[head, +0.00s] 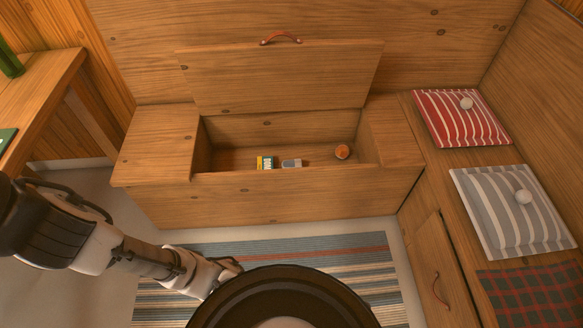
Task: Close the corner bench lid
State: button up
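The corner bench (270,205) stands against the back wall. Its wooden lid (280,85) is raised and leans back toward the wall, with a reddish leather pull (281,38) on its top edge. Inside the open compartment lie a yellow and green box (265,162), a small grey and white item (291,163) and an orange round thing (342,151). My gripper (232,266) is low in front of the bench over the rug, well apart from the lid. Its fingers are too small and partly hidden, so I cannot tell whether it is open.
A striped rug (350,258) covers the floor before the bench. On the right, a side bench holds a red striped cushion (437,118), a grey striped cushion (492,225) and a plaid cloth (530,298); its front has a leather pull (440,291). A wooden table (45,90) stands left.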

aim_at(265, 75)
jog(key=i+l, duration=0.1)
jog(key=i, duration=0.5)
jog(key=i+l, duration=0.15)
jog(key=i, duration=0.5)
